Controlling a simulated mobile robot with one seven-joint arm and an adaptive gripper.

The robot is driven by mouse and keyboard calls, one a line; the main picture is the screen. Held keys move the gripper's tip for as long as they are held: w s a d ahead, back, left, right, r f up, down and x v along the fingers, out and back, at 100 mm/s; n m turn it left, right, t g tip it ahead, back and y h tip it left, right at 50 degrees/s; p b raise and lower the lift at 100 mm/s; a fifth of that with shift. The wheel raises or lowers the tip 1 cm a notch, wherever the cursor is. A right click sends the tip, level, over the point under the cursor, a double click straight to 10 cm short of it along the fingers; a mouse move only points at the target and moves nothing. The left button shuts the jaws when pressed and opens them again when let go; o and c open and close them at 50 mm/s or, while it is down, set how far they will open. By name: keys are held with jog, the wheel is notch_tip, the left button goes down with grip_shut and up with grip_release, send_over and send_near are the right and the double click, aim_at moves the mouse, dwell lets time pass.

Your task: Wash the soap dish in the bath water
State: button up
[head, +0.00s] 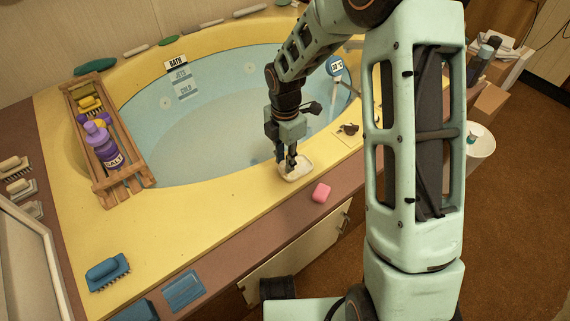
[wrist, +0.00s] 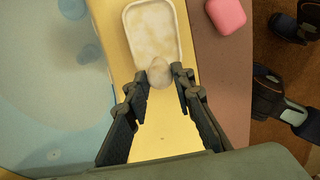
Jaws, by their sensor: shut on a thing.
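The soap dish (head: 299,171) is a cream, shallow, rounded rectangular dish at the near yellow rim of the tub. In the wrist view the soap dish (wrist: 152,30) shows blotchy marks inside and a rounded greyish tab at its near end. My gripper (head: 289,162) points down at the dish. In the wrist view my gripper (wrist: 159,80) has its fingers on both sides of that tab, shut on it. I cannot tell whether the dish touches the rim. The bath water (head: 215,140) is pale blue, just beyond the rim; the water (wrist: 45,90) lies left in the wrist view.
A pink soap (head: 321,193) lies on the brown ledge right of the dish. A wooden caddy (head: 140,177) with a purple bottle (head: 104,145) spans the tub's left end. A blue brush (head: 107,270) sits front left. A card (head: 347,131) lies on the right rim.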

grip_shut()
notch_tip(320, 180, up, 7)
jog(key=p, duration=0.6)
jog(key=shift+r+p, duration=0.15)
jog(key=shift+p, duration=0.25)
jog(key=shift+a, duration=0.1)
